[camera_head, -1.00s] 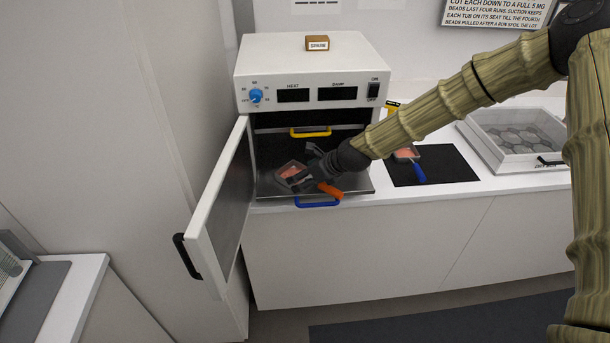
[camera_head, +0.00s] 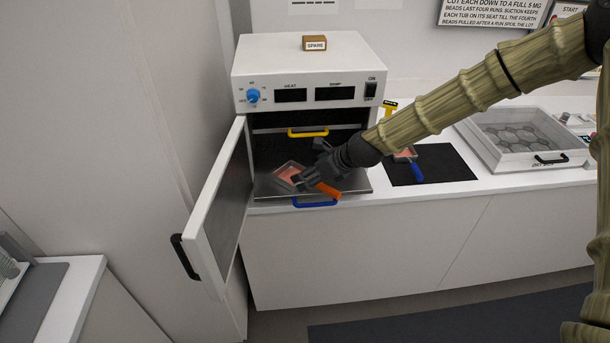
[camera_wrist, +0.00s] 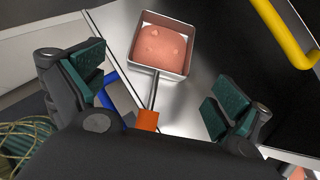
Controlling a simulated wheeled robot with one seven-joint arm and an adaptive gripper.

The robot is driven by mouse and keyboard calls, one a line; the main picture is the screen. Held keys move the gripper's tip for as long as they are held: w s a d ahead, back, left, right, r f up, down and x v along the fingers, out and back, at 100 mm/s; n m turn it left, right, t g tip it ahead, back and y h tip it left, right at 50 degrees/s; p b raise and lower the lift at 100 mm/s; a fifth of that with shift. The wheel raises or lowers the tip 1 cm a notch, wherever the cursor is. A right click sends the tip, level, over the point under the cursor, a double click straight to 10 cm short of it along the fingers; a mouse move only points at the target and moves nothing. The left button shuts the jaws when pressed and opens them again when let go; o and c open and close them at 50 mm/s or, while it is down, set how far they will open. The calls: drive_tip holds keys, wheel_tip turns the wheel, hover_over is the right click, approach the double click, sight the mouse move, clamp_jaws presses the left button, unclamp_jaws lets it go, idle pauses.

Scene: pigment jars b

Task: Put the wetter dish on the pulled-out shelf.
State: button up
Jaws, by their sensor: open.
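A square metal dish with pink contents and an orange handle (camera_head: 289,172) rests on the pulled-out shelf with the blue handle (camera_head: 362,183) in the oven. The same dish (camera_wrist: 161,45) shows in the wrist view, its orange handle (camera_wrist: 147,120) pointing toward my gripper. My gripper (camera_head: 318,176) is over the dish's handle; in the wrist view its two green-padded fingers (camera_wrist: 158,92) stand wide apart, one on each side of the handle, not touching it. A second dish with pink contents and a blue handle (camera_head: 406,154) lies on the black mat (camera_head: 447,163), partly hidden by my arm.
The oven door (camera_head: 214,215) stands open at the left. An upper shelf has a yellow handle (camera_head: 308,133). A clear-lidded box (camera_head: 515,135) stands at the counter's right. A small block marked SPARE (camera_head: 314,43) sits on the oven.

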drive_tip(key=v, duration=0.7)
drive_tip(key=shift+s+d+r, duration=0.1)
drive_tip(key=shift+d+r, duration=0.05)
idle(0.6)
